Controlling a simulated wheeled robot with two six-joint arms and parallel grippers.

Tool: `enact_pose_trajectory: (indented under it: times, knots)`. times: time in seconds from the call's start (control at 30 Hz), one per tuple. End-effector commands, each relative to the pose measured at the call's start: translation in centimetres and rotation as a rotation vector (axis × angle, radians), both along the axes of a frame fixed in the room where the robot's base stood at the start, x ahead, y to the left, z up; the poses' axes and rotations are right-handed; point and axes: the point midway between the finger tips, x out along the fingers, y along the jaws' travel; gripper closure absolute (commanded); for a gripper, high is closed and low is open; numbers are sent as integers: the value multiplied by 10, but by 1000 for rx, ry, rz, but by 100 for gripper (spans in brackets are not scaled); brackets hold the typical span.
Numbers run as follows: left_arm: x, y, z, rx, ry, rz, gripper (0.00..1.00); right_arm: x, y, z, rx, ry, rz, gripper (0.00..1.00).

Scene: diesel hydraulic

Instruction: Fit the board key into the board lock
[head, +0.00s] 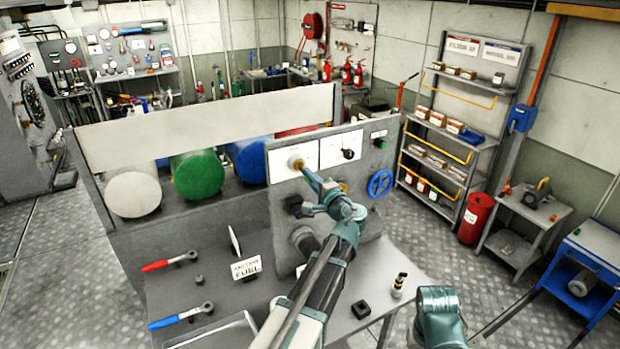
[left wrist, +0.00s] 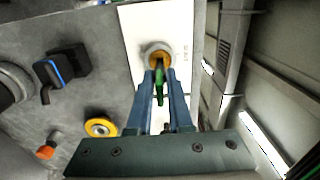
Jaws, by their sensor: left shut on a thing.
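The grey upright board (head: 285,218) carries the board lock, a round brass-coloured fitting (head: 296,163) on a white plate at its upper left. The lock also shows in the left wrist view (left wrist: 158,56), straight ahead of the fingers. My left gripper (head: 309,172) reaches up to the board, its fingertips close to the lock. In the left wrist view the gripper (left wrist: 158,82) is shut on the green board key (left wrist: 159,90), which is in line with the lock. I cannot tell whether the key's tip is inside. In the head view the key is hidden.
The board also carries a blue handwheel (head: 380,184) and a black switch (head: 293,204). On the bench lie a red-handled wrench (head: 168,262), a blue-handled wrench (head: 180,316), a fuel sign (head: 246,268) and a black block (head: 360,310). A black-and-yellow item (head: 398,285) stands at right.

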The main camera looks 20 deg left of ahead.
Motion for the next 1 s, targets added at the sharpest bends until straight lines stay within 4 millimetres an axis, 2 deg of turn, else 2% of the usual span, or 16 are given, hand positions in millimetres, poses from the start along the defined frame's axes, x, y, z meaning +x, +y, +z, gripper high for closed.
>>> enact_pose_trajectory:
  times: [1.0]
  knots:
    - [11,15,0,0,0,1,100,0,0,0,0,0,0,50]
